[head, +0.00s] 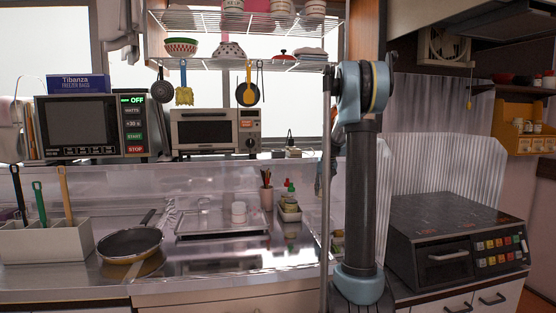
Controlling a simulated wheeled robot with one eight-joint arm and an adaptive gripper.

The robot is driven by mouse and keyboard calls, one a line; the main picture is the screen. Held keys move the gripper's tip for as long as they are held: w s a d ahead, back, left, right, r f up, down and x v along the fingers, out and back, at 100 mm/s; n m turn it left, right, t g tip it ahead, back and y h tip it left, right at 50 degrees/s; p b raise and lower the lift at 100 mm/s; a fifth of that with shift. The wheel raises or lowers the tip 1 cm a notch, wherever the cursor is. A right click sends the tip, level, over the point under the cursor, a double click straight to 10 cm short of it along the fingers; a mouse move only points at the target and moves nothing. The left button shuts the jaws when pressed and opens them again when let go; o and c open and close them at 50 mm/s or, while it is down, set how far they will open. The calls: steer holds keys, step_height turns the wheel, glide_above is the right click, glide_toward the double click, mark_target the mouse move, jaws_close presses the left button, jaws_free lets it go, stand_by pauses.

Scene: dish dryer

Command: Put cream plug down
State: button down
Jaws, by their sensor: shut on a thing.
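My arm stands upright right of centre in the head view, and my gripper is not visible in it. I cannot make out a cream plug with certainty. A small pale item (293,152) with a dark cord-like shape above it sits on the ledge behind the counter, too small to identify. My arm and the metal post beside it hide part of the counter and wall behind them.
A microwave (80,128) and a toaster oven (215,130) stand behind. A dark countertop appliance (450,240) is at right.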

steer(key=s+d+r+n, duration=0.1)
steer(key=d+r, duration=0.2)
steer(key=r, duration=0.5)
steer(key=s+d+r+n, duration=0.1)
steer(key=d+r, duration=0.3)
steer(key=r, duration=0.5)
steer(key=s+d+r+n, duration=0.1)
steer(key=d+r, duration=0.3)
steer(key=r, duration=0.4)
steer(key=shift+s+r+n+g+y, duration=0.3)
steer(key=shift+s+y, duration=0.1)
steer(key=shift+s, duration=0.35)
steer(key=shift+d, duration=0.1)
